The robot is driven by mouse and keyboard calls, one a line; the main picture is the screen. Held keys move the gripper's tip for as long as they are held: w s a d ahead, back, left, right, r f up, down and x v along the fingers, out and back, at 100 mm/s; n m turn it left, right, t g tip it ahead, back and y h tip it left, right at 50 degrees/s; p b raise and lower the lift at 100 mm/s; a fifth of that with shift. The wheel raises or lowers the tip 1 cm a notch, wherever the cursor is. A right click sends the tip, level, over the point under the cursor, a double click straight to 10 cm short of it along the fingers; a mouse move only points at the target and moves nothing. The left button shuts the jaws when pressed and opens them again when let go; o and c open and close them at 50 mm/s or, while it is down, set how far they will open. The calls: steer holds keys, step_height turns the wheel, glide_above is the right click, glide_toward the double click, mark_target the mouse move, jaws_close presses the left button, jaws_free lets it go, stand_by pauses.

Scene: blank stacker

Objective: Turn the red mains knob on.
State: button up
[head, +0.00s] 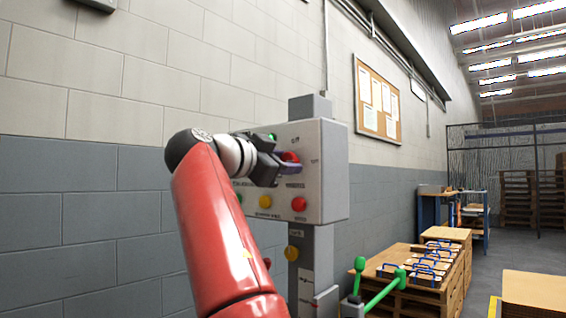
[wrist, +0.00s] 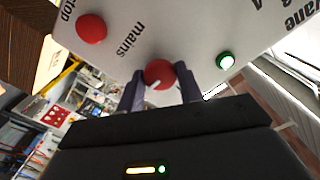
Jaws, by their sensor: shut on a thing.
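The red mains knob (wrist: 158,73) sits on the pale panel (wrist: 120,25) below the word "mains" in the wrist view. A small white mark shows on its face. My gripper (wrist: 160,88) has a finger on each side of the knob and is shut on it. In the head view the knob (head: 290,157) shows at the upper part of the grey control box (head: 333,175), partly covered by my gripper (head: 287,168). My red arm reaches up to it from below.
A lit green lamp (wrist: 226,61) and a red button (wrist: 91,28) marked "stop" flank the knob. Yellow (head: 265,201) and red (head: 299,204) buttons sit lower on the box. Green-knobbed levers (head: 386,290) and pallets (head: 425,275) stand to the right.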

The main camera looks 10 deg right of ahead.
steer(key=shift+f, duration=0.1)
steer(key=o, duration=1)
steer(key=b+v, duration=0.1)
steer(key=v, duration=0.7)
steer(key=shift+w+d, duration=0.1)
